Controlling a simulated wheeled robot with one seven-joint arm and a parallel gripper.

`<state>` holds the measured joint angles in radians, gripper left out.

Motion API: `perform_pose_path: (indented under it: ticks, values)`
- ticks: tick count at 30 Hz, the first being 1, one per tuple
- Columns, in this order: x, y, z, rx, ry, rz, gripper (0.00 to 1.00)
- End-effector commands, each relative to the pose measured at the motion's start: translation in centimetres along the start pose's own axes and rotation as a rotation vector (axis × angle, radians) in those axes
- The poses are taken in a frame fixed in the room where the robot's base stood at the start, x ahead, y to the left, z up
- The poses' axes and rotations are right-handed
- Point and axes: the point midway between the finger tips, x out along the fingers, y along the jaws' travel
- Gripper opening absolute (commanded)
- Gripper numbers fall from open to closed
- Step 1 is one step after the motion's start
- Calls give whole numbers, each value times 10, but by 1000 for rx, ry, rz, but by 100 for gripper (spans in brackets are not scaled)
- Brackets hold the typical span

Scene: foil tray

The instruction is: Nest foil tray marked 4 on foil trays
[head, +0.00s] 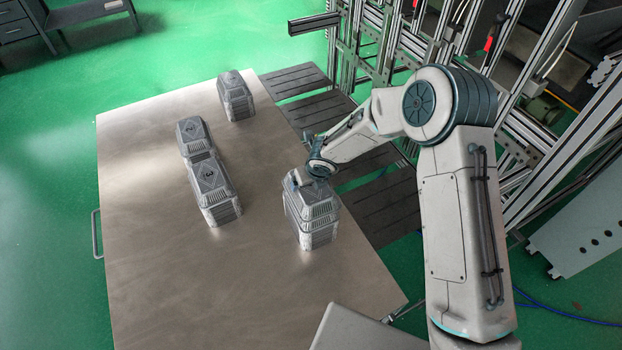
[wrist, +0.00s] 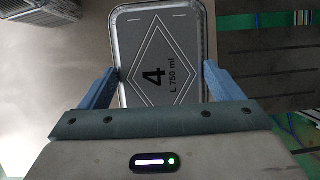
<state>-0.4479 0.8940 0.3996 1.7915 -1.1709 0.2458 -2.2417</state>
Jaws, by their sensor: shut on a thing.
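The foil tray marked 4 (wrist: 165,25) shows its printed lid between my gripper's blue fingers (wrist: 158,88) in the wrist view. My gripper (head: 303,180) is shut on this tray. In the head view the tray (head: 311,202) is at the top of a grey stack near the table's right side. More foil tray (head: 318,236) shows directly below it. I cannot tell whether the held tray rests fully on it, and the seam between them is hard to make out. The stack looks upright. My wrist hides part of the lid in the head view.
Two grey foil tray shapes, one farther back (head: 193,134) and one nearer (head: 213,190), stand end to end on the table (head: 160,270). Another (head: 235,95) stands at the far edge. Dark slatted shelves (head: 372,208) and metal framing border the right. The table's front left is clear.

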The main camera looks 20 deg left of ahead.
Motion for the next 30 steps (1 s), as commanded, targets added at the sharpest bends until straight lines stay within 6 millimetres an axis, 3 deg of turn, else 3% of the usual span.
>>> perform_pose_path:
  ticks: [3, 18, 30]
  values:
    - [17, 1, -7, -2, 0, 1, 65]
    - [60, 1, -25, -2, 0, 0, 65]
    - [66, 1, -29, -2, 4, 1, 65]
